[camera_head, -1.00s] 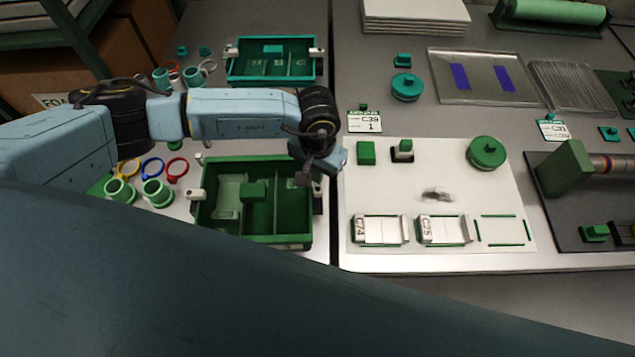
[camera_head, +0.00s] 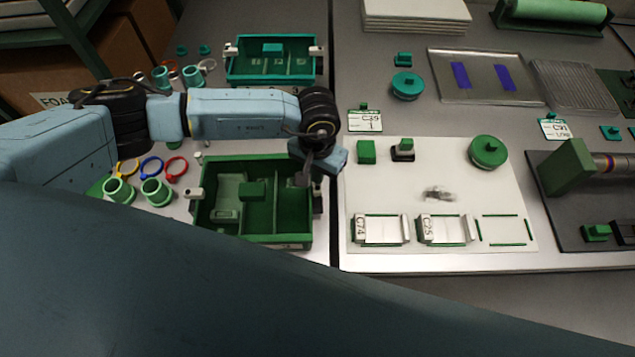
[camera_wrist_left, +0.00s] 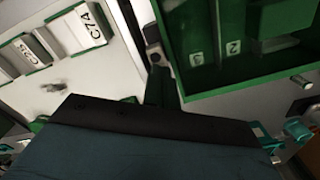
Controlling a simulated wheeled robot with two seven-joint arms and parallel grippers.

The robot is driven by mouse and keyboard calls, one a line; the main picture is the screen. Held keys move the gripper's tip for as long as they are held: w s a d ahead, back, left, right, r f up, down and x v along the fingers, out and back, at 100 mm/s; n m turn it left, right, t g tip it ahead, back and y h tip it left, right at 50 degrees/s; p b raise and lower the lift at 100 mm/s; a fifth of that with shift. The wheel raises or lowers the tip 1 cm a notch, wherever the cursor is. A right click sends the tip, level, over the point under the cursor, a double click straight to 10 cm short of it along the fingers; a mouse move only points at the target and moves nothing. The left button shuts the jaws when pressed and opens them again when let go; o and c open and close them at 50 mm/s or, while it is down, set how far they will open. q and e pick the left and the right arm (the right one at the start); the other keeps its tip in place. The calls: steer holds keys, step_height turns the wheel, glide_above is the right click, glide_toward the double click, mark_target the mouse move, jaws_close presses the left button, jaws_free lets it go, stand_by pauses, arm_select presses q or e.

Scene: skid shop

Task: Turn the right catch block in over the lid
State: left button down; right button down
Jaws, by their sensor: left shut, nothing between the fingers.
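The green compartment box (camera_head: 222,240) stands on the left bench, with a green block (camera_head: 252,190) over its middle. I cannot clearly make out a lid, which may be see-through. The right catch block (camera_head: 318,188) is at the box's right side, partly hidden by my left wrist. In the left wrist view this pale catch block (camera_wrist_left: 154,52) is at the box's corner, pointing outward. The left catch block (camera_head: 195,193) also sticks outward. My left gripper (camera_head: 303,179) is shut and empty, just inside the box's right wall near the right catch. Contact cannot be told. My right gripper is out of view.
A teal box (camera_head: 234,70) of the same kind stands behind. Green cups (camera_head: 157,192) and coloured rings (camera_head: 176,167) lie left of the box. A white board (camera_head: 390,185) with labelled holders and a round green lid (camera_head: 488,151) lies to the right.

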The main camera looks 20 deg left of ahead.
arm_select(q)
steer(key=shift+f, duration=0.3)
steer(key=shift+r+b, duration=0.3)
steer(key=shift+d, duration=0.15)
steer(key=shift+w+d+b, duration=0.7)
steer(key=shift+d+b, duration=0.35)
steer(key=shift+b, duration=0.05)
steer(key=shift+f, duration=0.1)
steer(key=shift+f+b, duration=0.7)
steer(key=shift+b, duration=0.25)
